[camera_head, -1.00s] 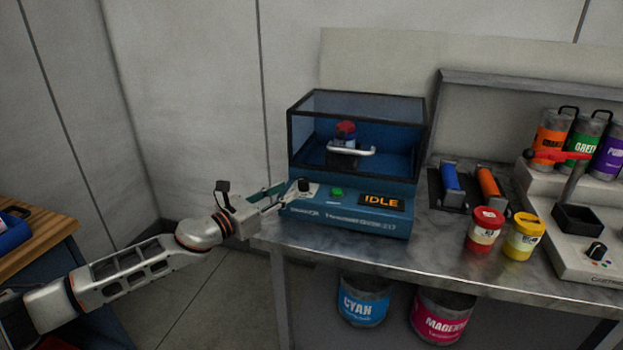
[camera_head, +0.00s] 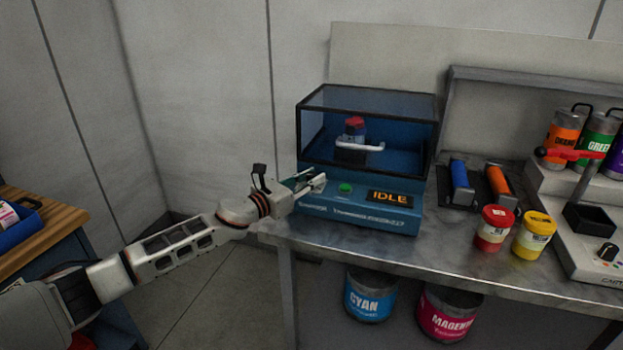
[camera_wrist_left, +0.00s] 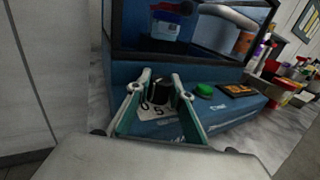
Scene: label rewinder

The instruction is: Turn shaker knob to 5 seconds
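The blue shaker (camera_head: 355,205) stands on the metal bench with a clear-sided chamber and an orange "IDLE" display (camera_head: 390,197). Its black knob (camera_wrist_left: 160,90) sits on a white dial plate (camera_wrist_left: 158,110) with small marks, including what looks like a 0 and a 5. My left gripper (camera_head: 318,182) is at the left of the shaker's front panel and hides the knob in the head view. In the left wrist view my left gripper (camera_wrist_left: 161,78) is open, with a finger on each side of the knob; contact cannot be told. My right gripper is out of view.
A green button (camera_head: 345,188) is just right of the knob area. A red-lidded jar (camera_head: 493,228) and a yellow jar (camera_head: 533,234) stand farther right on the bench (camera_head: 450,255). A container with a bar handle (camera_head: 352,138) is inside the chamber.

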